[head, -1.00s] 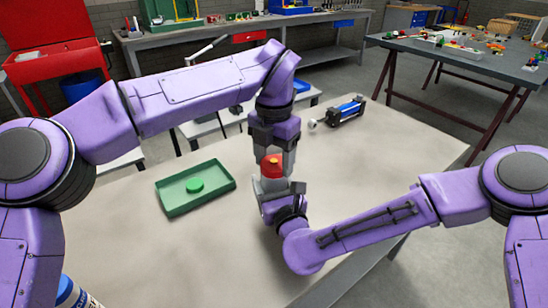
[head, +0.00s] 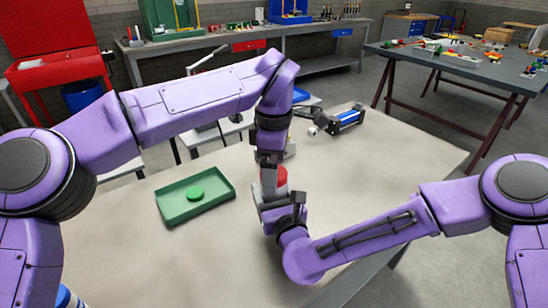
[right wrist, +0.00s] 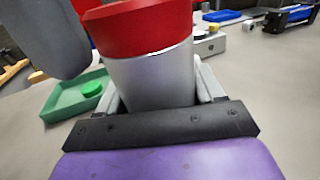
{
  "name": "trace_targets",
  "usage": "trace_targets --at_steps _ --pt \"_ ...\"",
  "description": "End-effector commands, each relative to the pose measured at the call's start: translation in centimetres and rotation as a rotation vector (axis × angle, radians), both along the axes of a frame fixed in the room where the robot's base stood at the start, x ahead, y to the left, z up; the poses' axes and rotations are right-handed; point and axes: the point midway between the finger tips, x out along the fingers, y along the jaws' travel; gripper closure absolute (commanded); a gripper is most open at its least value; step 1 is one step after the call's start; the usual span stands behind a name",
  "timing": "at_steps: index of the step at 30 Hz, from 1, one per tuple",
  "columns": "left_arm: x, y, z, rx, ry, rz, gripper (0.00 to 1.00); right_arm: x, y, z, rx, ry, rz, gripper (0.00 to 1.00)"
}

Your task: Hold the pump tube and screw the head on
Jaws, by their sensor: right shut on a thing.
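My right gripper (head: 283,208) is shut on the silver pump tube (right wrist: 152,75) and holds it upright. It grips the lower part of the tube in the right wrist view. The red head (right wrist: 138,26) sits on top of the tube; it also shows in the head view (head: 281,180), partly hidden. My left gripper (head: 268,168) points down at the head from above. One of its grey fingers is close beside the head at upper left in the right wrist view. The other finger is hidden, so its opening is unclear.
A green tray (head: 170,212) with a green disc (head: 195,193) lies left on the table (head: 140,262). A blue and black cylinder (head: 346,118) lies at the back right. A small pale box (right wrist: 208,42) stands behind the tube. The table's front left is mostly clear.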

Motion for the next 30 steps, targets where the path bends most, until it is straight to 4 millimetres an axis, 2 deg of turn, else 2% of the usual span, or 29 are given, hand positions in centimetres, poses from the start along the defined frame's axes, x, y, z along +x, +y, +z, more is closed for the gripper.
trace_targets --at_steps 5,12,15,20,28,29,30 --pt "0.0 -0.1 3.0 -0.001 -0.005 0.002 0.08 0.0 0.0 -0.1 0.000 0.001 0.000 1.00" --pt "0.0 -0.1 8.6 0.000 -0.004 0.002 0.08 0.0 0.0 -0.1 -0.001 0.001 0.000 1.00" --pt "0.0 -0.1 10.2 0.002 -0.002 0.002 0.08 0.0 0.0 -0.1 -0.001 0.001 0.000 1.00" --pt "-0.1 -0.1 11.6 0.000 -0.001 0.000 0.08 0.0 0.0 -0.1 -0.001 0.001 0.000 1.00" --pt "-0.1 0.0 11.8 -0.001 0.000 -0.001 0.08 0.0 0.0 -0.1 -0.001 0.002 0.000 1.00" --pt "-0.1 0.0 11.8 -0.001 0.000 -0.001 0.08 0.0 0.0 -0.1 -0.001 0.002 0.000 0.30" --pt "-0.1 0.0 11.8 -0.001 0.000 -0.001 0.08 0.0 0.0 -0.1 -0.001 0.002 0.000 0.17"
